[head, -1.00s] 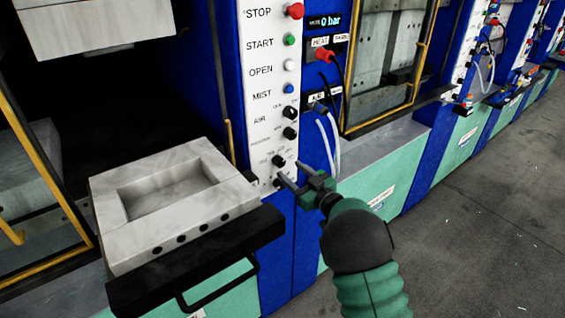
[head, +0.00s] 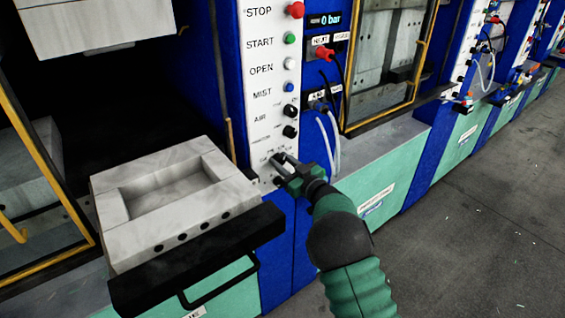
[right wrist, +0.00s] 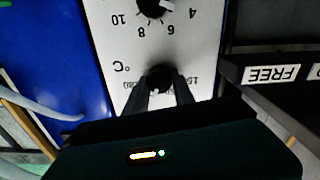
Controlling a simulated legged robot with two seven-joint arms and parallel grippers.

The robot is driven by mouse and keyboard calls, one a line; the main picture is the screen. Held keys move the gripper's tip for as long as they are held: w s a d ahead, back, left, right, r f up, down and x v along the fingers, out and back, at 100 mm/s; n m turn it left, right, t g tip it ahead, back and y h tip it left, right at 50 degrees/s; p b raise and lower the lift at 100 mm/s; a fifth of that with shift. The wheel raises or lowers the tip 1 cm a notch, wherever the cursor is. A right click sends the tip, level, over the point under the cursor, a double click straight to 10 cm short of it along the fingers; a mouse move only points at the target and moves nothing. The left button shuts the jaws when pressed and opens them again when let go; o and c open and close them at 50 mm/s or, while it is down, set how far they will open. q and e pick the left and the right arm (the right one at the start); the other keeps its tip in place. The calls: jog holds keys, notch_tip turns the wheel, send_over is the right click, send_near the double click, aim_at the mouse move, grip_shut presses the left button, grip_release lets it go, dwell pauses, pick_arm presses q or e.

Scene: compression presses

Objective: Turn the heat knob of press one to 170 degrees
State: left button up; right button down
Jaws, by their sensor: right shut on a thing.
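The press's white control panel (head: 267,90) carries labelled buttons and black knobs. The heat knob (right wrist: 160,74) is a black knob below a °C mark in the right wrist view, where the panel appears upside down. My right gripper (head: 279,160) is at this low knob, and its two dark fingers (right wrist: 160,95) are shut on it from both sides. The scale around the knob is mostly hidden by the fingers; its set value cannot be read. In the head view the gripper covers the knob. My left gripper is not in view.
A pale mould block (head: 215,208) on a black shelf with a handle (head: 222,284) juts out left of the panel. Grey hoses (head: 331,140) hang right of it. Another black knob (right wrist: 153,5) is close by. Open floor (head: 480,230) lies to the right.

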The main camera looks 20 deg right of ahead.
jog(key=shift+f+n+b, duration=0.1)
jog(key=shift+n+b, duration=0.4)
jog(key=shift+b, duration=0.05)
jog(key=c, duration=1.1)
grip_release()
jog(key=shift+o, duration=0.2)
jog(key=b+v, duration=0.1)
jog(key=v, duration=1.6)
